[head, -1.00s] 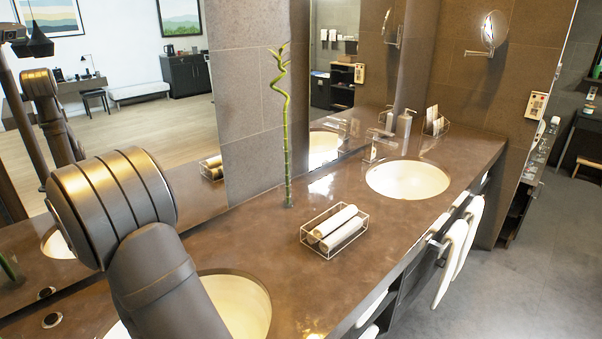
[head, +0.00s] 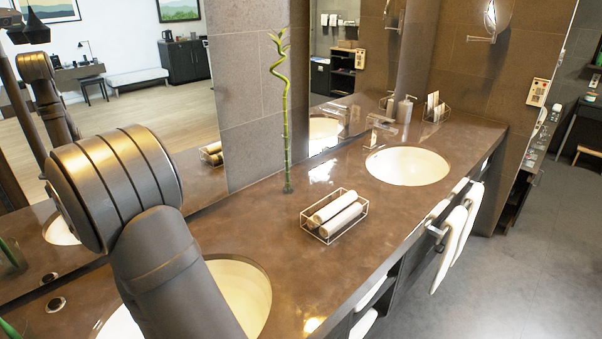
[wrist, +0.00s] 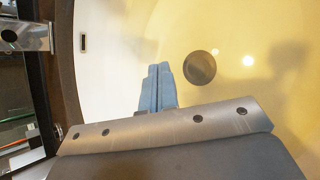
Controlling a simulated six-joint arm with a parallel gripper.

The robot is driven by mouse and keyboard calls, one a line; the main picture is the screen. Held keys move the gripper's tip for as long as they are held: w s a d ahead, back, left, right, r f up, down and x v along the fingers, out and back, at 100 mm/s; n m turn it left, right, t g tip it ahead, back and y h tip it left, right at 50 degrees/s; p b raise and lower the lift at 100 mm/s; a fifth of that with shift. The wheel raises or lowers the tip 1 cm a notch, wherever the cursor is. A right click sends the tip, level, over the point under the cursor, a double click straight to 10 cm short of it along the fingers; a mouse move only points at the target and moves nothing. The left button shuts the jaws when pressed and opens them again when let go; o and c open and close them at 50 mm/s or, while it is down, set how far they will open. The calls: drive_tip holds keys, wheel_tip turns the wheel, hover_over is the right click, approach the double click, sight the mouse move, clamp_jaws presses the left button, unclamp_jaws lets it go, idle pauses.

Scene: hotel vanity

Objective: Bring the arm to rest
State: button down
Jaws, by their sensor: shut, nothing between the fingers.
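My gripper (wrist: 158,88) shows in the wrist view with its blue-grey fingers pressed together and nothing between them. It points toward the pale inside of a basin, with the dark round drain (wrist: 199,68) just right of the fingertips. In the head view, my arm rises at the lower left over the near sink (head: 245,290). The gripper itself is out of sight there.
A wire basket (head: 334,215) with rolled white towels stands mid-counter, with a bamboo stalk (head: 286,130) behind it. The far sink (head: 407,165) has a faucet (head: 378,130) at its back. White towels (head: 450,235) hang at the front edge. A mirror lines the back.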

drive_tip(key=w+a+r+m+t+y, duration=0.3)
drive_tip(key=a+r+t, duration=0.1)
drive_tip(key=a+r, duration=1)
drive_tip(key=w+r+m+t+h, duration=0.4)
drive_tip(key=r+m+t+h, duration=0.15)
drive_tip(key=m, duration=0.45)
drive_tip(key=shift+w+a+f+n+g+y, duration=0.1)
drive_tip(key=shift+a+f+n+g+y, duration=0.15)
drive_tip(key=shift+a+n+g+y, duration=0.55)
drive_tip(key=shift+w+a+f+n+g+y, duration=0.15)
drive_tip(key=shift+a+n+g+y, duration=0.25)
drive_tip(key=shift+a+y, duration=0.4)
drive_tip(key=shift+s+a+f+n+g+y, duration=0.1)
drive_tip(key=shift+a+f+n+g+y, duration=0.2)
drive_tip(key=shift+a+n+g+y, duration=0.55)
drive_tip(key=shift+d+m, duration=0.3)
drive_tip(key=shift+m, duration=0.05)
drive_tip(key=s+d+f+n+g+h, duration=0.1)
drive_tip(key=s+d+f+n+g, duration=0.1)
drive_tip(key=d+f, duration=0.5)
drive_tip(key=s+d+f+n+g+h, duration=0.1)
drive_tip(key=s+d+f+n+g, duration=0.2)
drive_tip(key=d, duration=0.8)
wheel_tip(320, 180, down, 6)
drive_tip(key=s+n, duration=0.2)
drive_tip(key=n, duration=0.2)
drive_tip(key=shift+s+d+r+n, duration=0.2)
drive_tip(key=shift+r+n, duration=0.05)
drive_tip(key=shift+n, duration=0.05)
